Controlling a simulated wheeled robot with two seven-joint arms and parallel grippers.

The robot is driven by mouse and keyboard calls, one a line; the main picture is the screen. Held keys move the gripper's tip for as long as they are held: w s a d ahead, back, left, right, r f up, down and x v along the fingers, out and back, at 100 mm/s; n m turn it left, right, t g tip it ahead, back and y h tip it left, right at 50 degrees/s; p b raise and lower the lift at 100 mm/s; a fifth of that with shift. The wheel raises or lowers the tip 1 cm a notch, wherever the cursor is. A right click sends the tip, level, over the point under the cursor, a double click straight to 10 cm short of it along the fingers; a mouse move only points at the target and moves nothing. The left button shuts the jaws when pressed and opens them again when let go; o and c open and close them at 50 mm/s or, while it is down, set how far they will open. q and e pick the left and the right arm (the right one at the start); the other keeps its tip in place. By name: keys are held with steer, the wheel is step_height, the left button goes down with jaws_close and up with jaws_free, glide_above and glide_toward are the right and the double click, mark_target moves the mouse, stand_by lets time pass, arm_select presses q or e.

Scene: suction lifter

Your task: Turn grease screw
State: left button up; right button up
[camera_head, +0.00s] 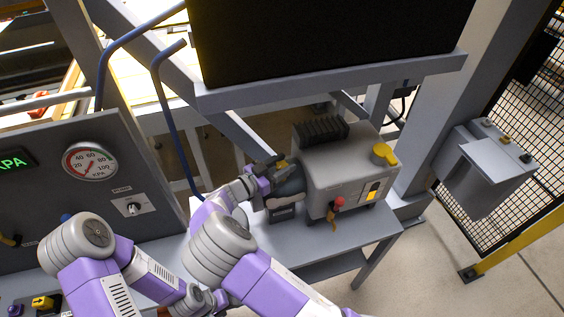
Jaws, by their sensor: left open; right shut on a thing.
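The grey pump (340,170) stands on a grey bench, with a black ribbed block on top and a dark round end at its left. My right gripper (268,170) is at the pump's left end, shut on a small part there. A bit of yellow (281,164) shows beside its fingers; I cannot tell for sure whether this is the grease screw, as the fingers cover most of that spot. My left gripper (214,299) is low at the bottom edge, away from the pump, open. It is small and partly hidden by my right arm.
The pump has a yellow cap (384,153) and a red-knobbed valve (337,204). A panel with a pressure gauge (90,161) and a switch stands at left. A dark screen (330,40) overhangs the pump. A grey box (485,170) and mesh fence are at right.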

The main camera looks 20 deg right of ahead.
steer(key=m+g, duration=0.1)
steer(key=g, duration=0.1)
steer(key=m+g+h+b, duration=0.1)
steer(key=m+g, duration=0.1)
steer(key=shift+f, duration=0.2)
steer(key=shift+r+m+g+b, duration=0.1)
steer(key=shift+m+g+b, duration=0.4)
steer(key=shift+m+g, duration=0.8)
steer(key=shift+r+m+g+b, duration=0.1)
steer(key=shift+m+g+b, duration=0.45)
steer(key=shift+g, duration=1.35)
steer(key=o, duration=1)
steer(key=shift+c, duration=0.2)
